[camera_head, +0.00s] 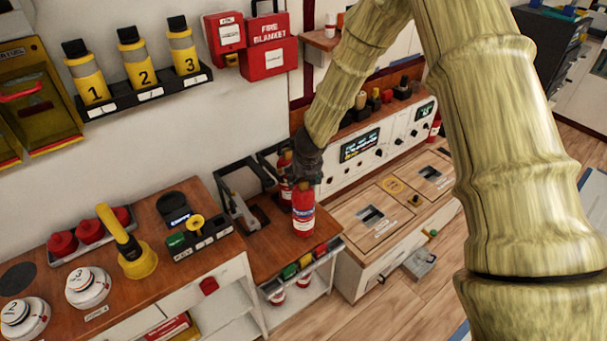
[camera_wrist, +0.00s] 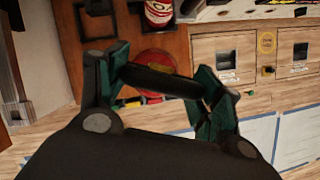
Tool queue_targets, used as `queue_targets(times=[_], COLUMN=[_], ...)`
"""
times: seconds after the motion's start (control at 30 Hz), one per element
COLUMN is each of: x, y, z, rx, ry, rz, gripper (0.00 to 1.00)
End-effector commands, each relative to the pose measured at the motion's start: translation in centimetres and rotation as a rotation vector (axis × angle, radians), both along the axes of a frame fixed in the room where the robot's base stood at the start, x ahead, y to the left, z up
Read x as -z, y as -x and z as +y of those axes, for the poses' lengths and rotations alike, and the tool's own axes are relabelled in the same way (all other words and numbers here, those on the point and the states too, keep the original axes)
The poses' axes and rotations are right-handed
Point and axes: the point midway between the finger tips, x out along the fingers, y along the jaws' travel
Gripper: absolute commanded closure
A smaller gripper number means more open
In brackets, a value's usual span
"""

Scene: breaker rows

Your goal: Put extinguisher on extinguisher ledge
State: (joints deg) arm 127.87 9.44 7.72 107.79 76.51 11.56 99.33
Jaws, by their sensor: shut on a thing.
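My gripper (camera_head: 306,172) is shut on the black handle at the top of a red extinguisher (camera_head: 303,213) with a white-and-blue label. The extinguisher hangs upright below the fingers, over a wooden ledge (camera_head: 268,248). I cannot tell whether its base touches the wood. In the wrist view the fingers (camera_wrist: 163,85) close on the dark handle, with the red body (camera_wrist: 156,62) seen from above beneath it. A second red extinguisher (camera_head: 285,172) stands just behind, partly hidden by my gripper; it also shows in the wrist view (camera_wrist: 159,12).
Black frames (camera_head: 236,207) stand on the ledge's left part. A row of coloured items (camera_head: 298,264) lines its front edge. A white panel (camera_head: 362,150) with knobs and a wooden-topped cabinet (camera_head: 375,218) lie to the right. A left workbench (camera_head: 150,285) holds a yellow plunger-like tool (camera_head: 128,245).

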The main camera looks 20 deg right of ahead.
Motion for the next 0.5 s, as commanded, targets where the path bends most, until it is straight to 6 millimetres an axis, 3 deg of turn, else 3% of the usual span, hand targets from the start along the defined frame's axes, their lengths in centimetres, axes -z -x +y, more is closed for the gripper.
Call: queue_targets(times=[0.43, 0.47, 0.5], x=[0.09, 0.25, 0.24], y=[-0.17, -0.01, -0.01], z=[0.08, 0.07, 0.07], rx=[-0.001, -0.001, -0.001], ry=[0.000, -0.001, -0.001], rz=[-0.004, 0.000, 0.000], gripper=[1.00, 0.29, 0.21])
